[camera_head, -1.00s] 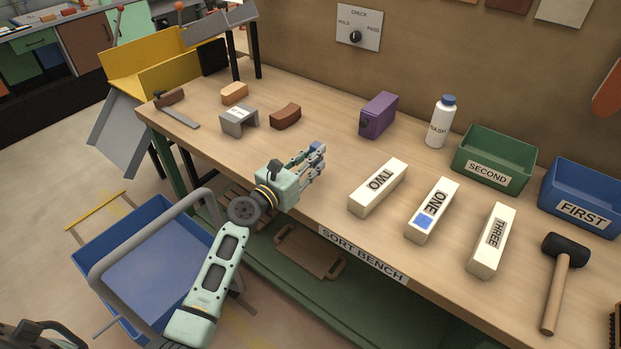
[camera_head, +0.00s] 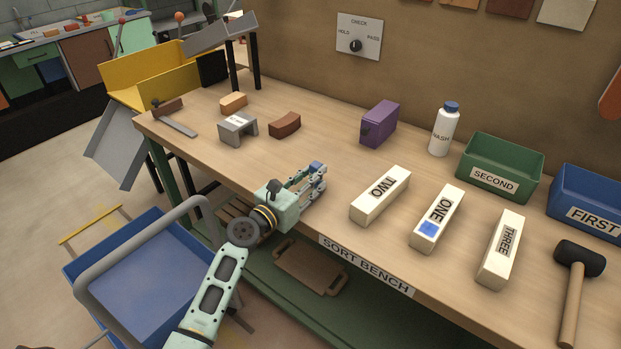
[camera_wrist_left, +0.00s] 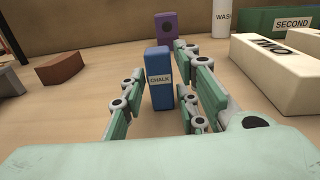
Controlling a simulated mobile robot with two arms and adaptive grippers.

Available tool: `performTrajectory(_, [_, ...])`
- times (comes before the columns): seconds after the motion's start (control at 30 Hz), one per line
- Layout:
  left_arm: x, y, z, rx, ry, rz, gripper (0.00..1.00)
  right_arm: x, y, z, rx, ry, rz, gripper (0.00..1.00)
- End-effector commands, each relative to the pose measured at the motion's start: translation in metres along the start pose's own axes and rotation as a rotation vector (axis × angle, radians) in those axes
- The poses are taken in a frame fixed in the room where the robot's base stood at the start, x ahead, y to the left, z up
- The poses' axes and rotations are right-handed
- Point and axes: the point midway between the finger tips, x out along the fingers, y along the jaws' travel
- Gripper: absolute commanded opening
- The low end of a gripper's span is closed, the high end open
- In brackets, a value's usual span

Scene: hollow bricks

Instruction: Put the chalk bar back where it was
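In the head view only a small blue part of the chalk bar (camera_head: 316,166) shows at the fingertips of my left gripper (camera_head: 312,181), over the front of the bench (camera_head: 330,130). The fingers hide the rest. I cannot tell whether they press on the bar or whether its foot touches the wood. My right gripper is not in view.
White bars TWO (camera_head: 381,196), ONE (camera_head: 437,217) and THREE (camera_head: 501,250) lie to the right. A purple block (camera_head: 379,124), white bottle (camera_head: 444,131) and green bin (camera_head: 500,168) stand behind. A grey bridge block (camera_head: 238,129) and brown brick (camera_head: 285,125) are back left.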

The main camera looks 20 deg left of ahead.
Motion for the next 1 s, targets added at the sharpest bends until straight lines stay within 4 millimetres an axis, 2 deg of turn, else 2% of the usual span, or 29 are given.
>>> performTrajectory(0.1, [0.0, 0.0, 0.0, 0.0, 0.0, 0.0, 0.4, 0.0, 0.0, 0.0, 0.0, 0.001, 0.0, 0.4])
performTrajectory(0.37, [0.0, 0.0, 0.001, 0.0, 0.0, 0.0, 0.4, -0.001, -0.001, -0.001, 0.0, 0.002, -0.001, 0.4])
performTrajectory(0.47, [0.0, 0.0, 0.006, 0.001, 0.0, 0.0, 0.4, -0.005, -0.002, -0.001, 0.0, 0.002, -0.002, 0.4])
performTrajectory(0.57, [-0.014, 0.0, 0.003, 0.0, 0.002, 0.001, 0.4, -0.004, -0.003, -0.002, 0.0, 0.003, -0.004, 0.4])
performTrajectory(0.8, [-0.066, 0.0, 0.003, 0.001, 0.003, 0.0, 0.4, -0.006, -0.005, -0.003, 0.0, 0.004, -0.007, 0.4])
performTrajectory(1.0, [-0.102, 0.0, 0.002, 0.001, 0.002, 0.0, 0.4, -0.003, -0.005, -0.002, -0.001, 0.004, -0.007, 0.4])
